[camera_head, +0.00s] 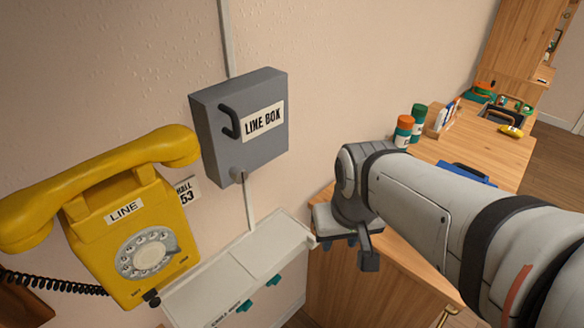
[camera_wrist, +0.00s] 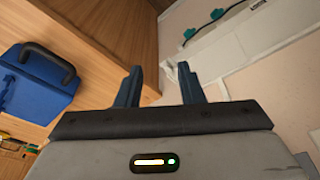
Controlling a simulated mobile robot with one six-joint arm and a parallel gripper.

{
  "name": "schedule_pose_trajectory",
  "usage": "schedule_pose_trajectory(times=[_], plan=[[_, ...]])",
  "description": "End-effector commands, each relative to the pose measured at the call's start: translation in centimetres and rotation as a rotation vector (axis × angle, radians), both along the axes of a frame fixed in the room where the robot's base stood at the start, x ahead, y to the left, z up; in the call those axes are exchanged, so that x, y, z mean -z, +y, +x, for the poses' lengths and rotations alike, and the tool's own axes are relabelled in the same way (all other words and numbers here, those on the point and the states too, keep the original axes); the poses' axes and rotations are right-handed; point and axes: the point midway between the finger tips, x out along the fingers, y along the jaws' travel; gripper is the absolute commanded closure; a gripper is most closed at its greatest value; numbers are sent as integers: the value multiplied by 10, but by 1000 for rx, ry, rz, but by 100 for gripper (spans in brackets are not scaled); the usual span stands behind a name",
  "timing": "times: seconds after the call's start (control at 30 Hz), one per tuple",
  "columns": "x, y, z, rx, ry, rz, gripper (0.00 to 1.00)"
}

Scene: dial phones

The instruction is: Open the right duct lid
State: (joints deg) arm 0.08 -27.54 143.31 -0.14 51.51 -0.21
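A white duct runs along the wall below the grey line box. The right duct lid (camera_head: 272,243) lies flat and looks closed, with a teal tab (camera_head: 274,281) at its front edge. The left duct lid (camera_head: 208,283) also looks closed and has its own teal tab (camera_head: 243,306). My gripper (camera_head: 346,256) is to the right of the duct's right end, beside the wooden cabinet, and apart from the lid. In the wrist view my gripper (camera_wrist: 160,88) has its two dark blue fingers spread with nothing between them. The duct shows there at upper right with both teal tabs (camera_wrist: 190,34).
A yellow dial phone (camera_head: 130,220) and the line box (camera_head: 240,120) hang on the wall above the duct. The wooden cabinet (camera_head: 360,280) stands close by my gripper. On its top are a blue toolbox (camera_head: 466,173) and lidded jars (camera_head: 403,131).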

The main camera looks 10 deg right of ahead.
Motion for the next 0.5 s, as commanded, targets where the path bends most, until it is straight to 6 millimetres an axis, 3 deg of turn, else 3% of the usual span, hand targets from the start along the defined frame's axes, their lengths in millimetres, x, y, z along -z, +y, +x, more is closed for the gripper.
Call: schedule_pose_trajectory(times=[0.17,0.23,0.5], plan=[[-2,0,10,-31,16,-6,65],[-2,9,22,-77,33,-14,65],[22,10,88,-328,129,-51,65]])
